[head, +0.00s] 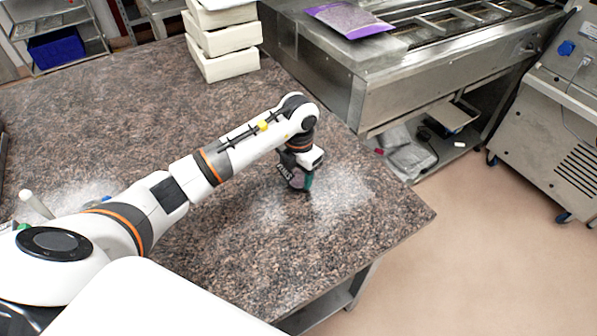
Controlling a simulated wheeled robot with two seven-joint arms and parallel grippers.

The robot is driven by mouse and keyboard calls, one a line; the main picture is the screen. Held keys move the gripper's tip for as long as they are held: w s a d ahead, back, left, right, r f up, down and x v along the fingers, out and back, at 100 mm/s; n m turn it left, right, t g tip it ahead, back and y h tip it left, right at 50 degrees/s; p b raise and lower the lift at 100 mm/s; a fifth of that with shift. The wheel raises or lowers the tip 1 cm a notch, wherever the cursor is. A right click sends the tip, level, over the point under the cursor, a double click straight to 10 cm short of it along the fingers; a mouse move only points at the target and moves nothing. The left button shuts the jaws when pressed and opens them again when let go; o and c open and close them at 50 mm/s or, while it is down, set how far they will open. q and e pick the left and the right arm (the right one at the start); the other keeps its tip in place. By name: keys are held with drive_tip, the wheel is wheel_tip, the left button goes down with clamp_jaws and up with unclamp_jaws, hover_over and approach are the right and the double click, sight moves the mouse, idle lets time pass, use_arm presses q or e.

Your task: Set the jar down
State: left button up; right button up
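My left gripper (300,182) points down at the granite table (120,110), near its right part. It is seen from behind and above, small and dark, partly covered by its own wrist. A small teal-green patch shows at its tip; I cannot tell whether this is part of the gripper or a jar. No jar can be clearly made out. I cannot tell whether the fingers are open or shut, or whether the tip touches the table. My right gripper is not in view.
Stacked white boxes (222,45) stand at the table's back edge. A steel machine (430,75) carrying a purple bag (348,19) adjoins at the back right. The table's left middle is clear.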

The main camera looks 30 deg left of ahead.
use_arm(q)
drive_tip(key=o, duration=0.4)
drive_tip(key=shift+c, duration=0.2)
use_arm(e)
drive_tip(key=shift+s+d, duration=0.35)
use_arm(q)
drive_tip(key=shift+r, duration=0.1)
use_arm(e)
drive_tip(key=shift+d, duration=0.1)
use_arm(q)
wheel_tip(320, 180, up, 12)
drive_tip(key=b, duration=0.2)
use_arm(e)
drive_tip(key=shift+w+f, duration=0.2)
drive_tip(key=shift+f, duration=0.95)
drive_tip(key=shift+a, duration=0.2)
